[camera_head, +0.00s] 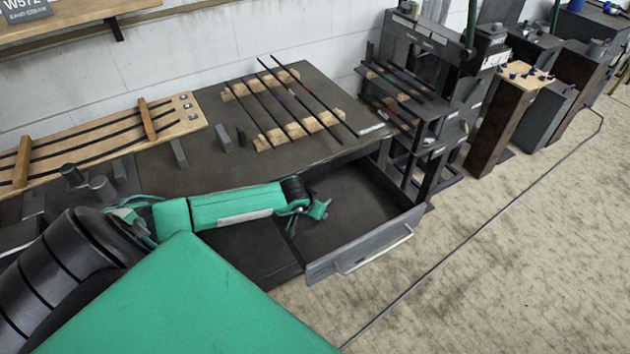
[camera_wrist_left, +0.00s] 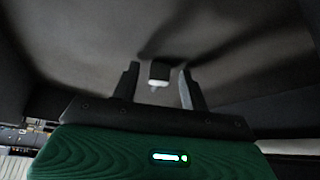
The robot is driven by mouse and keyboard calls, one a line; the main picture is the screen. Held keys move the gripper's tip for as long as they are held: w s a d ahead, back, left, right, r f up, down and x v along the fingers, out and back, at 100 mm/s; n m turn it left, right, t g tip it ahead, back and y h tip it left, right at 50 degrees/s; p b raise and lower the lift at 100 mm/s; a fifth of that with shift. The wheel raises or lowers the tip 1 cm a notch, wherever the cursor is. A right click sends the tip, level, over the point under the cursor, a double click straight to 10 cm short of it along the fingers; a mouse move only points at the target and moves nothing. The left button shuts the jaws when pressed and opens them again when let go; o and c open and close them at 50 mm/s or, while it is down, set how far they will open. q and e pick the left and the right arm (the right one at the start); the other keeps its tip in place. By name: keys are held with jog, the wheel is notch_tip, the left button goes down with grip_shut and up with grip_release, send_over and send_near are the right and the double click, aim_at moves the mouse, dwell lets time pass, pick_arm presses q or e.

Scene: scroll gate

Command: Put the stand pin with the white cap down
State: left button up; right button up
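My left gripper (camera_head: 318,209) reaches into the open drawer (camera_head: 375,255) in the head view. In the left wrist view its two dark fingers (camera_wrist_left: 159,86) stand apart. A small pale-and-dark piece, which looks like the white-capped stand pin (camera_wrist_left: 158,73), shows between the fingertips. Gaps show on both sides of it, so the fingers do not seem to touch it. Its lower part and whether it rests on the drawer floor cannot be made out. The pin is not distinguishable in the head view. My right gripper is not in view.
The drawer's walls surround the gripper, with bare dark floor to its right. On the bench (camera_head: 200,190) above stand a wooden rack with dark rods (camera_head: 290,105) and small grey blocks (camera_head: 223,138). A dark shelf unit (camera_head: 425,90) stands right of the bench.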

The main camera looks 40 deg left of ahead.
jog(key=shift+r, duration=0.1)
pick_arm(q)
jog(key=shift+r+p, duration=0.25)
jog(key=shift+p, duration=0.05)
jog(key=shift+s+a+r, duration=0.1)
jog(key=shift+s+r, duration=0.1)
jog(key=shift+r, duration=0.05)
jog(key=b+v, duration=0.1)
jog(key=v, duration=0.4)
jog(key=shift+s+r+b, duration=0.25)
jog(key=shift+b, duration=0.1)
jog(key=b+v, duration=0.1)
jog(key=v, duration=0.4)
jog(key=shift+s+r, duration=0.1)
jog(key=shift+r, duration=0.15)
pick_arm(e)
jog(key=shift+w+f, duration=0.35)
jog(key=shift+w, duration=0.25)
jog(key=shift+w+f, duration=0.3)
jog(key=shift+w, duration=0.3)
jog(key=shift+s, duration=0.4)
